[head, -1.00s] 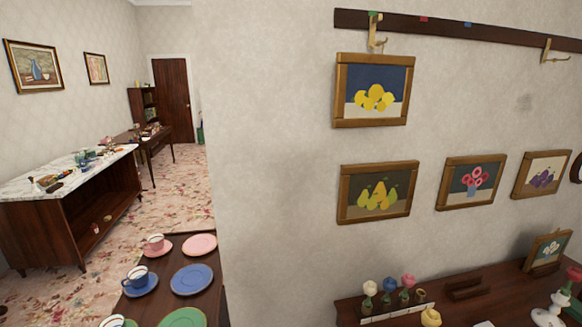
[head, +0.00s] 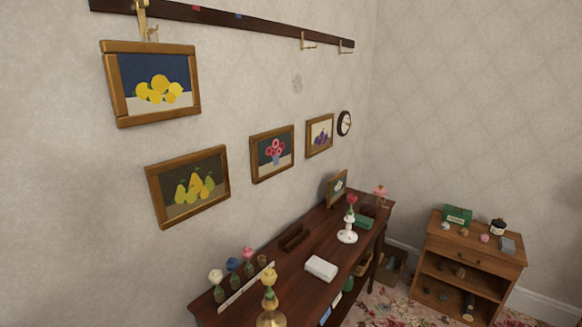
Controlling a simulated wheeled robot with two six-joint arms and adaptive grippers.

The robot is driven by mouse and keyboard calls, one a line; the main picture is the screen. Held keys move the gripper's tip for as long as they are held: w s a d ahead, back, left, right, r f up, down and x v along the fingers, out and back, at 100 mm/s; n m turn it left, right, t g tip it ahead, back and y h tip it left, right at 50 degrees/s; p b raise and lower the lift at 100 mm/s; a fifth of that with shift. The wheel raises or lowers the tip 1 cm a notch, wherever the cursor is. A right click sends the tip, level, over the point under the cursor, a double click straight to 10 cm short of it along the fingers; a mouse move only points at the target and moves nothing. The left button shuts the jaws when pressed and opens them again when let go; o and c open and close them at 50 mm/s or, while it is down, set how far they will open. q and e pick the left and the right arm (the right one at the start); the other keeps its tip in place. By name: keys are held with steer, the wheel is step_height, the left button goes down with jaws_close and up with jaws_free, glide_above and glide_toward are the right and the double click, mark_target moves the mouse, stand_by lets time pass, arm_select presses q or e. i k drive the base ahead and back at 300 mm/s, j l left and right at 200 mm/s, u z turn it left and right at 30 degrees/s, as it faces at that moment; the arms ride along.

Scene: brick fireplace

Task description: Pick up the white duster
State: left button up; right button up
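A white, flat, block-shaped thing (head: 321,268) lies on the dark wooden sideboard (head: 318,243) in the head view, near the front edge. It may be the white duster, but it is small and I cannot make out bristles or cloth. Nothing covers it. Neither of my grippers is in view.
A yellow flower in a brass holder (head: 270,300) and a row of flower holders (head: 235,275) stand left of the white block. A white candlestick-like holder (head: 347,236) stands behind it. A small wooden cabinet (head: 468,262) stands at right. Framed pictures hang above.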

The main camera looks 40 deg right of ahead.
mark_target(326, 271)
steer(key=z, duration=1.6)
